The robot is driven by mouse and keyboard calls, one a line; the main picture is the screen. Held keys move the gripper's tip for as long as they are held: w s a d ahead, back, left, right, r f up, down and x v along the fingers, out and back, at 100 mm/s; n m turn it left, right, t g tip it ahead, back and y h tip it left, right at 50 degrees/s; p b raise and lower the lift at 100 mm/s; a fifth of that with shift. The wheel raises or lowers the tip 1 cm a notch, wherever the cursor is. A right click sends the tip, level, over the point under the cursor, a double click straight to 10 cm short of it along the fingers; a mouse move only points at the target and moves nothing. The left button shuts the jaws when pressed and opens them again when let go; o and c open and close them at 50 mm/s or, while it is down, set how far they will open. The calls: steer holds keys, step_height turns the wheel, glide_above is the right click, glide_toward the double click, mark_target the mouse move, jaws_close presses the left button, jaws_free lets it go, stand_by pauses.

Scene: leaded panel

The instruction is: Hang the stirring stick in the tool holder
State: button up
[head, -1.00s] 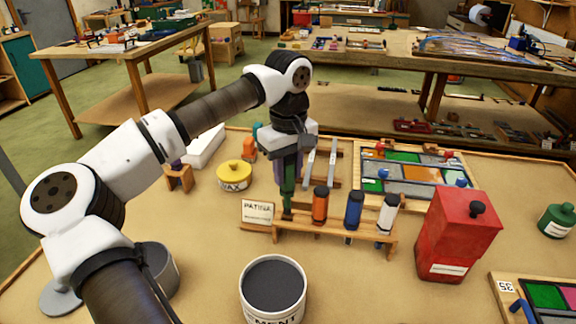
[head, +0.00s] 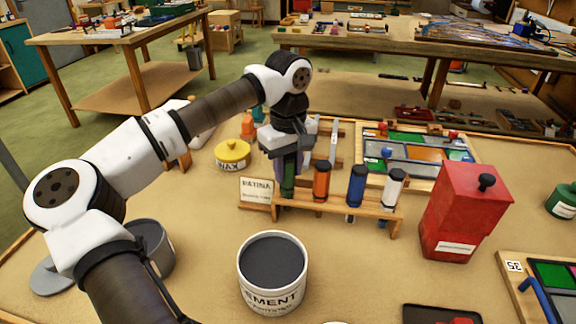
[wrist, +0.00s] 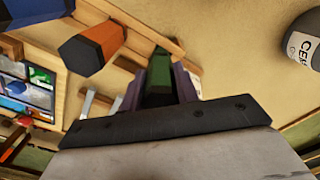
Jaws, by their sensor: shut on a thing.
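The stirring stick, with a green handle (head: 288,184), is upright in my gripper (head: 290,158). It stands at the left end of the wooden tool holder (head: 338,204), beside the PATINA card. In the wrist view the green handle (wrist: 160,72) lies between the purple-grey fingers, against the holder's rail (wrist: 132,20). My gripper is shut on it. Its lower end is hidden, so I cannot tell whether it is seated in the slot. Orange (head: 321,182), blue (head: 356,186) and white (head: 392,188) handled tools hang to its right.
A cement tub (head: 272,268) stands in front of the holder. A red box (head: 464,215) is to the right, and a yellow wax tin (head: 232,154) is at the back left. A leaded panel (head: 420,160) lies behind. The bench in front of the holder's right half is bare.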

steer(key=o, duration=1.1)
steer(key=shift+c, duration=0.2)
